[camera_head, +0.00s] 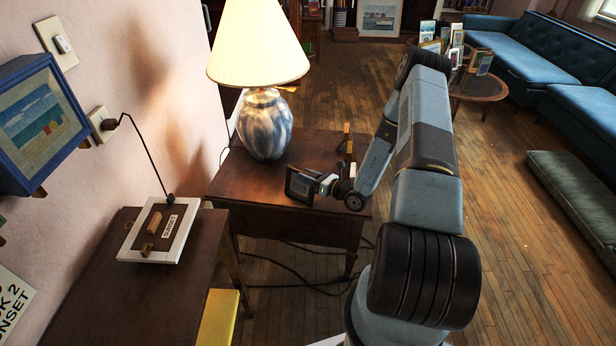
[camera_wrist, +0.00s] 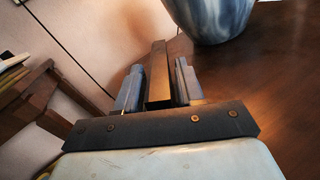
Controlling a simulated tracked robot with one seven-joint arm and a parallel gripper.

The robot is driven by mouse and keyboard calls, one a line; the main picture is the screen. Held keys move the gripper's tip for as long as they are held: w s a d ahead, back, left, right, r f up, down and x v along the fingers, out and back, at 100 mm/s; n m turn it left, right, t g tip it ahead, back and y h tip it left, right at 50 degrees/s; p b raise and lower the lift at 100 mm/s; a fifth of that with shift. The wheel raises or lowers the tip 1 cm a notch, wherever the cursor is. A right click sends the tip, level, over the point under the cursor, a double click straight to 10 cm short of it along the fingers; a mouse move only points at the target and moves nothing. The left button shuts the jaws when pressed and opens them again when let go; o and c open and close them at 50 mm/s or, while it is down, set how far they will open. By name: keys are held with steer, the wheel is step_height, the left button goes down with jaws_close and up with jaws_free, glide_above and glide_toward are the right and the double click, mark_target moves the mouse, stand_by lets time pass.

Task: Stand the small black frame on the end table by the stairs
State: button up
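The small black frame (camera_head: 301,185) is in my gripper at the front edge of the end table (camera_head: 330,146), with its dark picture side facing the head camera. My gripper (camera_head: 322,184) reaches in from the right and is shut on the frame. In the wrist view the frame (camera_wrist: 158,78) shows edge-on between the two fingers of my gripper (camera_wrist: 159,90). The frame looks roughly upright and slightly tilted. I cannot tell whether its lower edge touches the tabletop. No stairs are clearly visible.
A lamp with a blue-and-white base (camera_head: 265,125) stands behind the frame; the base is close in the wrist view (camera_wrist: 212,18). A thin wooden item (camera_head: 347,142) stands at the table's right. A nearer dark table (camera_head: 120,300) holds a white-bordered board (camera_head: 136,238). Cables (camera_head: 290,286) lie below.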

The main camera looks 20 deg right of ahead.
steer(key=shift+o, duration=1)
steer(key=shift+r, duration=0.1)
steer(key=v, duration=1.2)
steer(key=s+a+r+n+g, duration=0.2)
steer(key=a+r+n+g, duration=0.3)
steer(key=r, duration=0.4)
steer(key=s+a+r+n+g, duration=0.2)
steer(key=r+n+g, duration=0.2)
steer(key=r+n, duration=0.45)
steer(key=s+a+r+n+g, duration=0.2)
steer(key=a+r+n+g, duration=0.25)
steer(key=r, duration=0.65)
steer(key=s+d+r+n+t+h, duration=0.2)
steer(key=s+r+n+t+h, duration=0.3)
steer(key=s+r+n+h, duration=0.6)
steer(key=s+r+n, duration=0.1)
steer(key=s+r, duration=0.8)
steer(key=r, duration=0.1)
steer(key=shift+s+d+r+n+h, duration=0.3)
steer(key=shift+d+r+n+h, duration=0.1)
steer(key=shift+t, duration=0.25)
steer(key=shift+c, duration=0.8)
